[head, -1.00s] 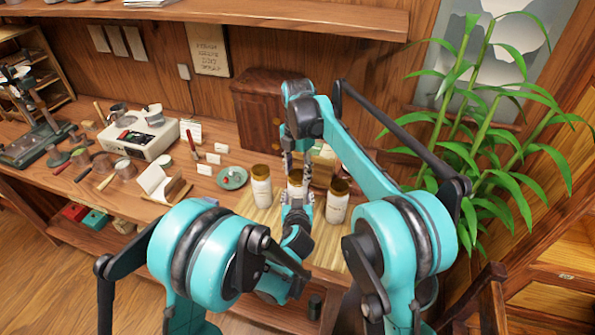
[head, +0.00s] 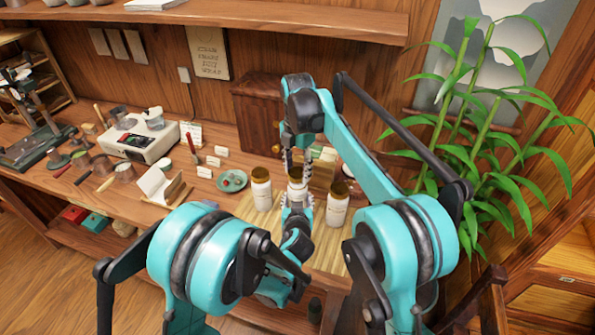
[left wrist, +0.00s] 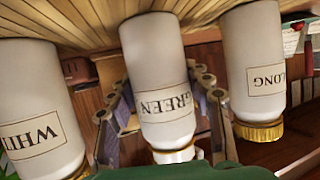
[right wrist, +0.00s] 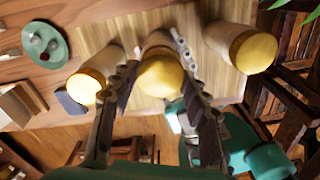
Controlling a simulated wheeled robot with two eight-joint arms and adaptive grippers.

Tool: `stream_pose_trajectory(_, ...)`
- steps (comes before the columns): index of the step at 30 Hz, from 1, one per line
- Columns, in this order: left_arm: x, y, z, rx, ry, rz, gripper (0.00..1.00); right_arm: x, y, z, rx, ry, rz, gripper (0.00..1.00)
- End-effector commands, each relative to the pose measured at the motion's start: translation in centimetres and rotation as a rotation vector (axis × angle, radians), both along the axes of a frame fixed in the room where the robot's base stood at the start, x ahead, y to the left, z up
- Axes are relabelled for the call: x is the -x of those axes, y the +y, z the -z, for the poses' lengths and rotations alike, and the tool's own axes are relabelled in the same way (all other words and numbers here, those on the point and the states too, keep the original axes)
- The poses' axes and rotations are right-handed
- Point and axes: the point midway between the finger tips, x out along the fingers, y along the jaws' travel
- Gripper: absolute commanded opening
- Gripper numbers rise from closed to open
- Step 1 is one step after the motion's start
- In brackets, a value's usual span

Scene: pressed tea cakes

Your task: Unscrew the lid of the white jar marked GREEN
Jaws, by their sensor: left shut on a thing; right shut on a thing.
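The white jar marked GREEN (left wrist: 152,55) stands between two similar jars and appears inverted in the left wrist view. My left gripper (head: 297,208) is shut around its body, with fingers on both sides of the label. A narrower white neck (left wrist: 174,155) shows beyond the body; no gold lid is visible there. The gold lid (right wrist: 160,75) shows between the fingers of my right gripper (right wrist: 155,58), which is shut on it from above. In the head view the fingers partly hide the lid, so the gap between lid and jar is unclear.
The jar marked WHITE (left wrist: 35,100) and the jar marked LONG (left wrist: 255,60) stand close on either side, both gold-lidded. A teal plate (head: 232,180) and small cards lie to the left. A wooden box (head: 258,110) stands behind; a plant (head: 490,130) is at right.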

Motion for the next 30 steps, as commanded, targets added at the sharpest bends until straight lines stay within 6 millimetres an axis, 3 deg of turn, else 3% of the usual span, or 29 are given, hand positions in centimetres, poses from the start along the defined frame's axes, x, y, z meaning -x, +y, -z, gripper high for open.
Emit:
stream_pose_trajectory(10, 0.0, 0.0, 0.0, 0.000, 0.000, 0.000, 0.00, 0.0, 0.0, -0.2, 0.000, 0.000, 0.000, 0.11)
stream_pose_trajectory(20, 0.0, 0.0, 0.0, 0.000, 0.000, 0.000, 0.00, 0.0, 0.0, -3.8, 0.000, 0.000, 0.000, 0.11)
stream_pose_trajectory(28, 0.0, 0.0, 0.0, 0.000, 0.000, 0.000, 0.00, 0.0, 0.0, -4.1, 0.000, 0.000, 0.000, 0.11)
stream_pose_trajectory(29, 0.0, 0.0, 0.0, 0.000, 0.000, 0.000, 0.58, 0.0, 0.0, -4.1, 0.000, 0.000, 0.000, 0.11)
stream_pose_trajectory(30, 0.0, 0.0, 0.0, 0.000, 0.000, 0.000, 0.69, 0.0, 0.0, -4.1, 0.000, 0.000, 0.000, 0.11)
